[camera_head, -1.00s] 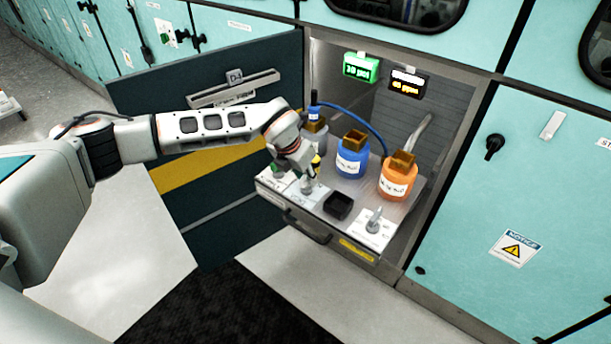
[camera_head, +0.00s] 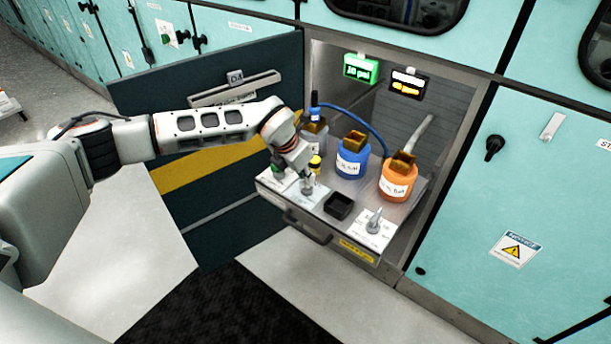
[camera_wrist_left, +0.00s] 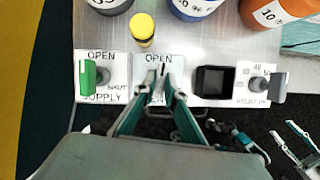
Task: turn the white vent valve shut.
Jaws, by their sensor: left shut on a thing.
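The vent valve's label plate (camera_wrist_left: 178,64), marked OPEN at its top, sits at the front of the pulled-out shelf. My left gripper (camera_wrist_left: 158,76) points at this plate, its fingers shut on the small white handle, which they mostly hide. The handle's exact angle cannot be told. In the head view my left gripper (camera_head: 308,188) comes down onto the same spot from the upper left. Teal and grey finger-like parts at the lower right of the left wrist view seem to be my right gripper (camera_wrist_left: 278,143), away from the shelf; its opening is unclear.
A green supply valve (camera_wrist_left: 89,77) is left of the plate; a black square cup (camera_wrist_left: 213,81) and a grey selector knob (camera_wrist_left: 262,83) are right. Behind stand a yellow-capped vial (camera_wrist_left: 143,27), a blue bottle (camera_head: 351,160) and an orange bottle (camera_head: 397,180). A shelf handle (camera_head: 305,228) juts out in front.

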